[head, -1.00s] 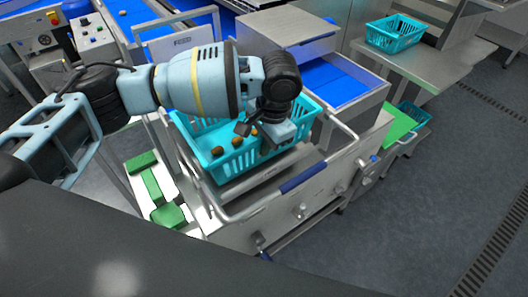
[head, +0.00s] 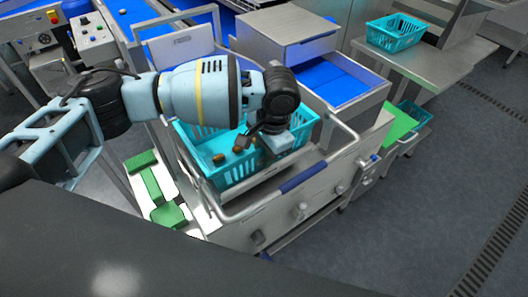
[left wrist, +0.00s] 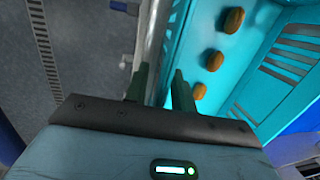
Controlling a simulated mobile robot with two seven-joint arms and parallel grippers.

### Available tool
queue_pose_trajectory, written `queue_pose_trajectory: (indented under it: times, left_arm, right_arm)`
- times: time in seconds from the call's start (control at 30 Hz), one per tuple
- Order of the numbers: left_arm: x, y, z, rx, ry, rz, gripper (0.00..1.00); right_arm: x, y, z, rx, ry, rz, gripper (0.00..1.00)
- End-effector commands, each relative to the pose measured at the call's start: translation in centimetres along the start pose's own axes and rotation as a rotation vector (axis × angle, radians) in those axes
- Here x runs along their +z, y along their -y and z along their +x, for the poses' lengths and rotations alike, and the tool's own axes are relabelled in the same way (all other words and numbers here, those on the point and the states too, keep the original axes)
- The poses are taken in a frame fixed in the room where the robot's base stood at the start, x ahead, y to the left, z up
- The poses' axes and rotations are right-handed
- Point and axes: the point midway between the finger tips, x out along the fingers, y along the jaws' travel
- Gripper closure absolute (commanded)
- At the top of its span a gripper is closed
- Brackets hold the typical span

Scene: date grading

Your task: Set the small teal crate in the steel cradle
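The small teal crate (head: 232,176) holds a few brown dates and sits within the steel cradle's railed frame (head: 303,178), slightly tilted in the picture. Whether its base touches the steel below is hidden. My left gripper (head: 272,147) reaches down at the crate's near right wall. In the left wrist view the two fingers (left wrist: 159,88) stand a little apart with the crate's wall edge (left wrist: 182,45) at them; they appear closed on that wall. Dates (left wrist: 215,60) lie inside the crate. My right gripper is not in view.
Another teal crate (head: 396,33) stands on the steel shelf at the upper right, and one (head: 412,114) lower down. Green blocks (head: 150,183) lie on a white surface at left. A steel box (head: 285,35) and blue-lined tray stand behind. Grey floor is clear at right.

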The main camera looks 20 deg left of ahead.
Motion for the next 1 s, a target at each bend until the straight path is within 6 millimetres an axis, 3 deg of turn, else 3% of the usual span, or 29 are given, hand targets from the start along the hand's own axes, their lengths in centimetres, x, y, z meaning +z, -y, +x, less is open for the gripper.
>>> queue_pose_trajectory:
  times: [0.23,0.7,1.0]
  left_arm:
    - [0.0,0.1,-1.8,-0.002,-0.003,0.000,0.75]
    - [-0.1,0.0,-10.4,0.000,-0.003,-0.001,0.75]
    - [0.0,0.0,-12.2,0.002,0.001,0.000,0.75]
  right_arm:
    - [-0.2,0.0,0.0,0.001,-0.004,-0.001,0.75]
    - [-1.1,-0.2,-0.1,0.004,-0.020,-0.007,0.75]
    - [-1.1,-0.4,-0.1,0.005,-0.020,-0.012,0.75]
